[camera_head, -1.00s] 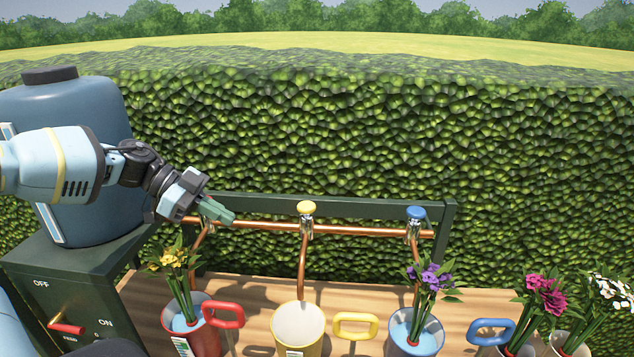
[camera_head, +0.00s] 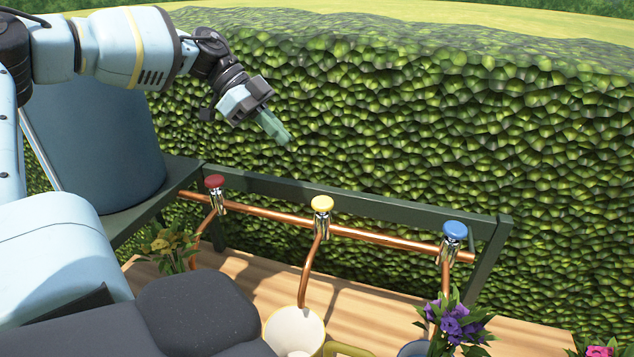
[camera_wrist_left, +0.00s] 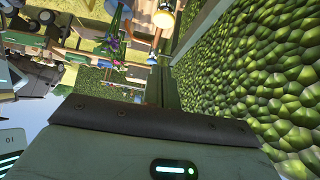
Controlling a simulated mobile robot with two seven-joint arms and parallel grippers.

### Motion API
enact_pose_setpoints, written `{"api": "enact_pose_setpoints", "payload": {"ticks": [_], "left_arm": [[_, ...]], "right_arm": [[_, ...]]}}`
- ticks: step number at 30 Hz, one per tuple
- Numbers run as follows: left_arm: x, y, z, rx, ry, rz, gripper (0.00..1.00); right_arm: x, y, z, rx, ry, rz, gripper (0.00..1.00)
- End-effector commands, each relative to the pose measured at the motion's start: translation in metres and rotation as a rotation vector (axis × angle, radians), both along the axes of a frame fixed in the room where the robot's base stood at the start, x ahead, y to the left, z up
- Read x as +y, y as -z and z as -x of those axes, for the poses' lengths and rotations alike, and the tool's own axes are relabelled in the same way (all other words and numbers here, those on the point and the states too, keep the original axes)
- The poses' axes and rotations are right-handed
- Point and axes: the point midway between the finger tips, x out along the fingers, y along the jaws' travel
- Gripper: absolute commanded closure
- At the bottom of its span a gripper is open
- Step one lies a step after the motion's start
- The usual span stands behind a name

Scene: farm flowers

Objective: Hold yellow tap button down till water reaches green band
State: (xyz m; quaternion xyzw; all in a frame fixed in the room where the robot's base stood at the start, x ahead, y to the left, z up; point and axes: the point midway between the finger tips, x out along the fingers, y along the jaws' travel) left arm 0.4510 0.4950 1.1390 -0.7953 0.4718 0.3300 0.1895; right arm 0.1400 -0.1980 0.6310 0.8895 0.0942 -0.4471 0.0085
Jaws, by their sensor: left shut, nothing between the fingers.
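The yellow tap button (camera_head: 322,203) tops the middle tap on the copper pipe. Below it, a copper spout runs down to the yellow-rimmed bucket (camera_head: 293,328), cut off by the bottom edge. Its inside looks pale; I cannot make out water or a green band. My left gripper (camera_head: 283,138) is shut and empty, above and to the left of the yellow button, apart from it. In the left wrist view, a rounded yellow thing (camera_wrist_left: 164,19) shows near the top; I cannot tell if it is the button. My right gripper is not in view.
A red button (camera_head: 214,181) and a blue button (camera_head: 455,231) top the side taps. A dark green frame (camera_head: 380,193) runs behind the pipe, before a hedge. A blue tank (camera_head: 105,150) stands left. Purple flowers (camera_head: 455,325) stand lower right, yellow ones (camera_head: 168,245) left.

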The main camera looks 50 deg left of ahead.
Motion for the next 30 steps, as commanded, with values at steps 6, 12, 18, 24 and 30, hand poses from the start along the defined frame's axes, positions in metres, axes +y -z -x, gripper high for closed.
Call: {"api": "enact_pose_setpoints", "payload": {"ticks": [6,12,18,24,30], "left_arm": [[-0.004,0.005,-0.002,0.001,0.001,0.001,1.0],[-0.022,0.026,-0.011,0.004,0.003,0.001,1.0],[-0.046,0.053,-0.024,0.005,0.003,0.002,1.0],[-0.064,0.08,-0.034,0.005,0.0,0.003,1.0],[-0.063,0.102,-0.034,0.0,-0.001,0.001,1.0]], "right_arm": [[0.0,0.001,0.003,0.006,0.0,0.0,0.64],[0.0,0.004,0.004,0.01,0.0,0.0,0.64],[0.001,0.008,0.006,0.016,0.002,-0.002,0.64],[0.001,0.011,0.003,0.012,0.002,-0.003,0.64],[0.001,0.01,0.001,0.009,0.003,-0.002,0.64]]}}
